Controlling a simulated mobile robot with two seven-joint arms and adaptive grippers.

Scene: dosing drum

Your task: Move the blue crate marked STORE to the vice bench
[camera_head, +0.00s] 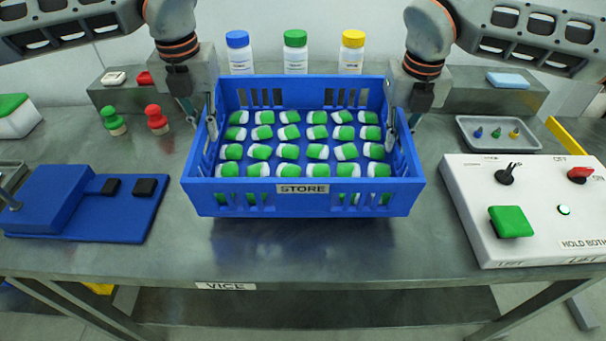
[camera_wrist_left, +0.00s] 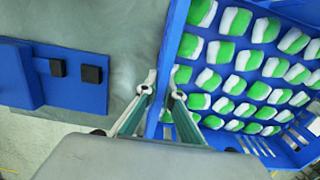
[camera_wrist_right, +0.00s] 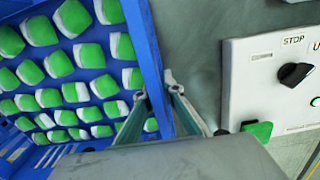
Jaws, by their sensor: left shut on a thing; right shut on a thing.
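The blue crate (camera_head: 300,200) carries a STORE label on its front wall and holds several rows of green-and-white pieces. It is over the middle of the metal bench (camera_head: 150,255) marked VICE, with a dark reflection under it; I cannot tell whether it touches the top. My left gripper (camera_head: 211,128) is shut on the crate's left wall; the left wrist view shows its fingers (camera_wrist_left: 162,92) on either side of the rim. My right gripper (camera_head: 391,128) is shut on the right wall, its fingers (camera_wrist_right: 155,90) at the rim in the right wrist view.
A blue vice (camera_head: 85,205) lies left of the crate. A white control box (camera_head: 530,220) with a green button stands right. Behind are three capped bottles (camera_head: 296,55), a green stamp (camera_head: 113,121), a red stamp (camera_head: 156,119) and a grey tray (camera_head: 470,140). The bench front is clear.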

